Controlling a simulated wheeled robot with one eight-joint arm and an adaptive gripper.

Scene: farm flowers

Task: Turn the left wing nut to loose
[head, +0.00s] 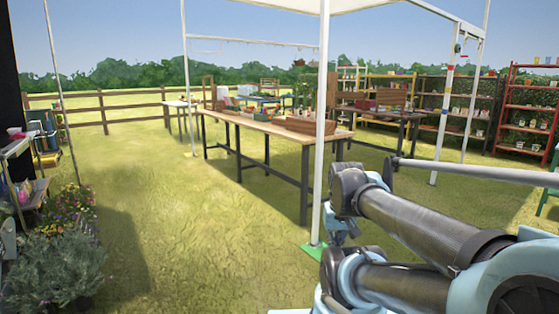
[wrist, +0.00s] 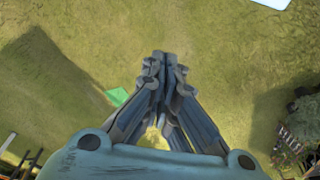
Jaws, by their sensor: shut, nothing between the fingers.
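I cannot make out any wing nut in either view. My gripper (wrist: 164,62) points down over grass in the wrist view, with its fingertips together and nothing between them. In the head view my arm reaches in from the lower right, and the gripper cannot be clearly made out there.
A long wooden table (head: 262,127) with planters stands ahead under a white canopy. A white canopy post (head: 320,150) with a green foot (head: 314,250) stands close to my arm. Potted plants (head: 60,262) are at lower left, a red shelf (head: 508,103) at right. Open grass lies at centre left.

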